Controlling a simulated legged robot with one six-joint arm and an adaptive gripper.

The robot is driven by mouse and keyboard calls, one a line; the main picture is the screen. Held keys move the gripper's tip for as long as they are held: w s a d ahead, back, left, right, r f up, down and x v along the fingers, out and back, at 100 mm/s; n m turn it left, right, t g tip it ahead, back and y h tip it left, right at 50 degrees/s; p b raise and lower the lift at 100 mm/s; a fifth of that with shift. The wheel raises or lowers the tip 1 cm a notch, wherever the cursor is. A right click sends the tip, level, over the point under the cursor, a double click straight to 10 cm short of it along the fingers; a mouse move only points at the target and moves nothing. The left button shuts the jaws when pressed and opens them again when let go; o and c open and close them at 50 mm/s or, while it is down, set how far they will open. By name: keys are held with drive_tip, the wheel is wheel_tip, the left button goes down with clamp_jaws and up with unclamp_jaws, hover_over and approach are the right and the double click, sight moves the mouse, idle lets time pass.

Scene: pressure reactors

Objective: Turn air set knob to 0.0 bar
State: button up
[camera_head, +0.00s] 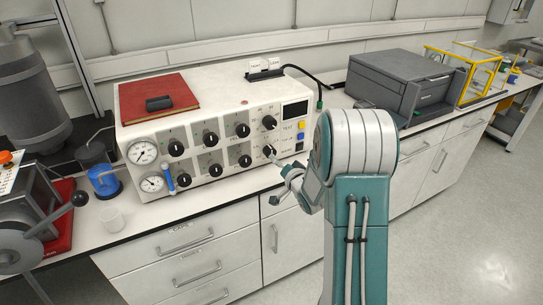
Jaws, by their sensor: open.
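A white control box (215,170) stands on the bench, with two rows of black knobs on its front. Two round gauges, an upper one (143,152) and a lower one (152,184), sit at its left end. Labels are too small to read, so I cannot tell which is the air set knob.
A red book (185,93) lies on the box. A small white cup (111,219) and a blue-liquid bottle (104,181) stand left. A grey printer-like machine (405,82) stands right. Drawers line the bench front.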

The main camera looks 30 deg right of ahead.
sight(270, 153)
wheel_tip(270, 153, down, 4)
drive_tip(key=s+d+m+t, duration=0.1)
drive_tip(key=d, duration=0.1)
drive_tip(key=shift+y, duration=0.4)
drive_tip(key=w, duration=0.7)
drive_tip(key=w+a, duration=0.1)
drive_tip(key=w, duration=0.2)
drive_tip(key=shift+w+r, duration=0.25)
drive_tip(key=shift+w, duration=0.15)
drive_tip(key=c, duration=1.1)
